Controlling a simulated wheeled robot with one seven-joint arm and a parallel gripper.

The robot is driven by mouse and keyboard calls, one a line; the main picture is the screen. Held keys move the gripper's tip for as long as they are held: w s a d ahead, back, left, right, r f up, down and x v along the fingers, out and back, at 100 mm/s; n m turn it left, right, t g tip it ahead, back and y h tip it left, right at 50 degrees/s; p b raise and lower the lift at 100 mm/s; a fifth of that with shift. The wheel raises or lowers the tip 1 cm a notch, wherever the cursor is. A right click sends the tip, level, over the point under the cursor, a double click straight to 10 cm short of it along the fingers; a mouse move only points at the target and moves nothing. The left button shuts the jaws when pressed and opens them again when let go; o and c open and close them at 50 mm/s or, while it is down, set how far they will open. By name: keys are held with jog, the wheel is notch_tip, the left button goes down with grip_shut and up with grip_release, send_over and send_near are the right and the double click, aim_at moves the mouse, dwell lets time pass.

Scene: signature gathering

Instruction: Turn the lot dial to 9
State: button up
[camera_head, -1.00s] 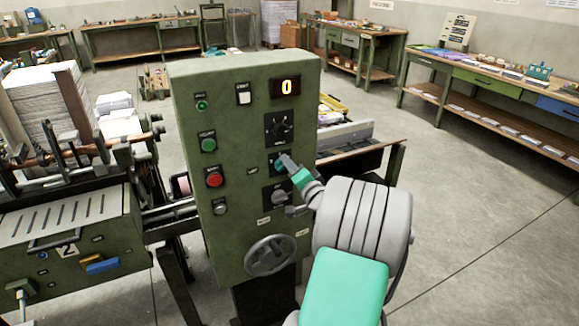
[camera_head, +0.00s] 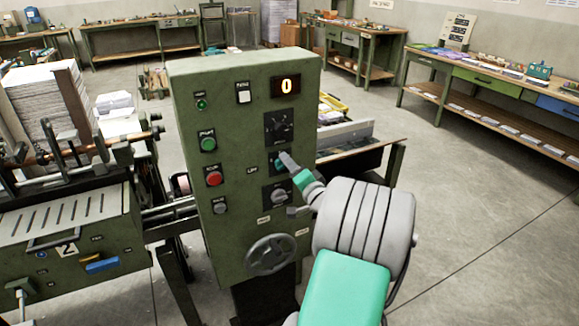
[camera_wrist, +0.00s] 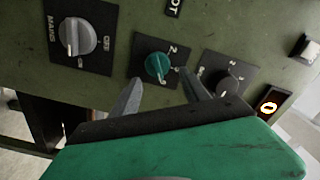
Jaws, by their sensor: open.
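The lot dial, a small teal knob on a black plate, is on the green control panel; in the wrist view (camera_wrist: 157,66) it sits under a "LOT" label, with a 2 printed beside it. In the head view the dial (camera_head: 279,163) is partly hidden by my gripper (camera_head: 288,162). In the wrist view my gripper (camera_wrist: 161,77) is open, its grey fingers to either side of the teal knob. I cannot tell whether they touch it. The panel display (camera_head: 286,87) reads 0.
A black dial (camera_head: 279,127) is above the lot dial and the grey mains switch (camera_head: 278,195) below it. Green (camera_head: 208,144) and red (camera_head: 214,179) buttons are to the left. A handwheel (camera_head: 270,254) sticks out low on the panel. Open floor lies to the right.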

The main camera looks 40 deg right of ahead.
jog(key=b+v, duration=0.1)
jog(key=v, duration=0.6)
